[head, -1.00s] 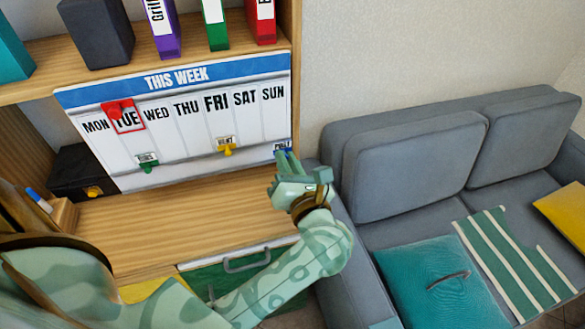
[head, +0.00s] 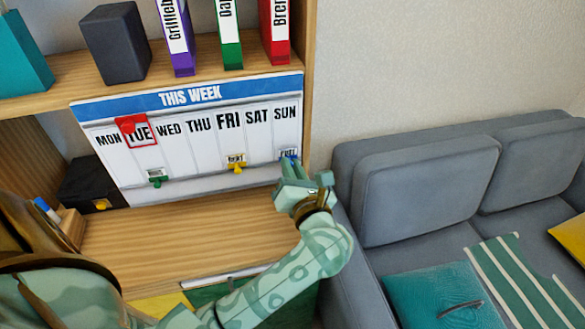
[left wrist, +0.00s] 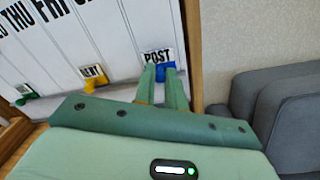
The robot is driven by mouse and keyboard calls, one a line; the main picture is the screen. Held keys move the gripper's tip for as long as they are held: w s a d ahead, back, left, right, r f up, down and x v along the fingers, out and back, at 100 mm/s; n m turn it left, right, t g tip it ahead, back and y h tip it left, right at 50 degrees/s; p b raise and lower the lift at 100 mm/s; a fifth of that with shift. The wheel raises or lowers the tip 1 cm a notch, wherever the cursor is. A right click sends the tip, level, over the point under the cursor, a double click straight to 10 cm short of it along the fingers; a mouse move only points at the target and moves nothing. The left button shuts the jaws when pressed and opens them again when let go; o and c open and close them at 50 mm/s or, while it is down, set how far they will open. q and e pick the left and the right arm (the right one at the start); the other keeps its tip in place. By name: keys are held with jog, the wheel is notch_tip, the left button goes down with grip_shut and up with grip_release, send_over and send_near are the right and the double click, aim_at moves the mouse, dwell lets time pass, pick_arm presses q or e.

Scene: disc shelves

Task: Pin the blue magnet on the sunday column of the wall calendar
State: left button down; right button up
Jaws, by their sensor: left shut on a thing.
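The wall calendar (head: 205,130) stands at the back of the shelf, with columns from MON to SUN. The blue magnet (left wrist: 164,70) holds a card reading POST (left wrist: 157,56) low in the SUN column. My left gripper (head: 291,165) is shut on the blue magnet; in the left wrist view its two fingers (left wrist: 165,85) reach up on either side of it. In the head view the fingers largely hide the magnet. I cannot tell whether the magnet touches the board. My right gripper is not in view.
A green magnet (head: 155,182) and a yellow magnet (head: 236,168) hold cards on other columns. A black box (head: 88,190) stands left. A grey sofa (head: 430,190) is right of the shelf's side panel.

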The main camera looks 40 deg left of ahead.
pick_arm(q)
jog(key=shift+w+a, duration=0.35)
jog(key=shift+a, duration=0.05)
dwell(0.9)
jog(key=c, duration=1.4)
grip_release()
jog(key=shift+o, duration=0.2)
